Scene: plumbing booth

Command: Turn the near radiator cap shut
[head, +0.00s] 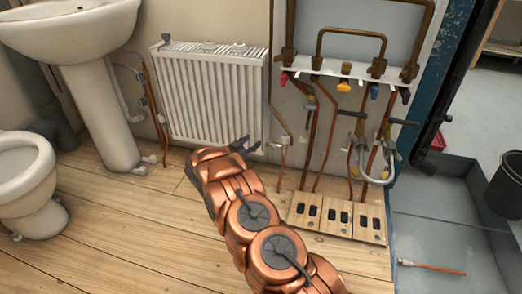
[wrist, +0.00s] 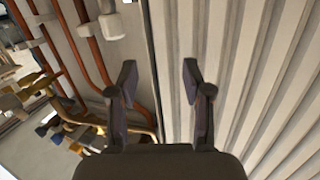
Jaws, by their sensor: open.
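The white radiator (head: 212,95) hangs on the wall. Its ribbed front also fills the right half of the wrist view (wrist: 255,70). A small white cap-like fitting (head: 283,141) shows by the radiator's lower right corner. A white fitting (wrist: 110,24) shows at the upper left of the wrist view; I cannot tell whether it is the same one. Another small fitting (head: 161,118) is at the radiator's lower left. My gripper (head: 250,145) is in front of the radiator's lower right part. In the wrist view its two dark fingers (wrist: 158,76) are apart, with nothing between them.
Copper pipes with coloured valve handles (head: 343,87) run down the wall to the right, above a wooden box with dark slots (head: 337,216). A sink pedestal (head: 100,115) and a toilet (head: 25,180) stand at left. The wooden floor (head: 120,240) is clear in front.

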